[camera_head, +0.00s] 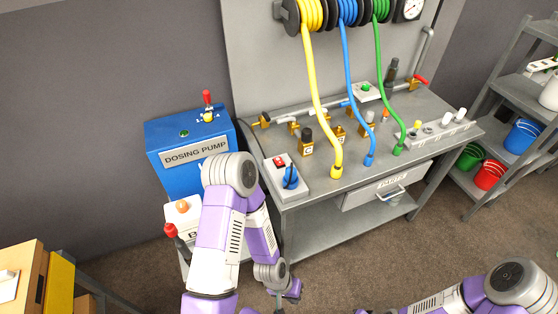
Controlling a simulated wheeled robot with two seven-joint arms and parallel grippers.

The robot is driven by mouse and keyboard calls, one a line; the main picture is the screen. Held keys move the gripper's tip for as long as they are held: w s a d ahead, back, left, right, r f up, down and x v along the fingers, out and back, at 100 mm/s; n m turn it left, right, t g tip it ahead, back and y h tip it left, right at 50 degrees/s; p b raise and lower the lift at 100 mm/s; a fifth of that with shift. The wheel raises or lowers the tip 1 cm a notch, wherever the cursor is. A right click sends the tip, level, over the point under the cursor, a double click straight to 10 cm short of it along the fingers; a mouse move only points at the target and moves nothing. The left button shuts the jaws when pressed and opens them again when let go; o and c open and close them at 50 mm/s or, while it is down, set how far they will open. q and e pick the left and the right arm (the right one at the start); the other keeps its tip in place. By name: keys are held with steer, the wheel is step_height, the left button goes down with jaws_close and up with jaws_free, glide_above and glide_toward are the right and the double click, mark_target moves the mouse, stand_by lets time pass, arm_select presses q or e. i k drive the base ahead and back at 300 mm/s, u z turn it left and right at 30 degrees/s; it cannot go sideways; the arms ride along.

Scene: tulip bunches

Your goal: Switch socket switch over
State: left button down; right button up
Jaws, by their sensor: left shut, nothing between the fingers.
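A white socket box (289,178) stands on the front left corner of the grey workbench. It carries a red switch (280,162) at its back end and a round blue plug (291,178) in front. The switch's exact tilt is too small to tell. My left arm rises in front of the blue pump and folds back down. My left gripper (278,299) is at the bottom edge, well below and in front of the box, shut and empty, partly cut off. My right arm shows at the bottom right; its gripper is out of view.
The grey workbench (345,185) holds yellow, blue and green hoses, brass valves and a drawer. A blue dosing pump (184,138) stands left of it. A shelf with buckets (490,174) is at right. The floor before the bench is clear.

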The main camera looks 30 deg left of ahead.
mark_target(278, 160)
steer(key=k, duration=0.5)
steer(key=u, duration=0.75)
steer(key=i, duration=0.8)
steer(key=z, duration=0.25)
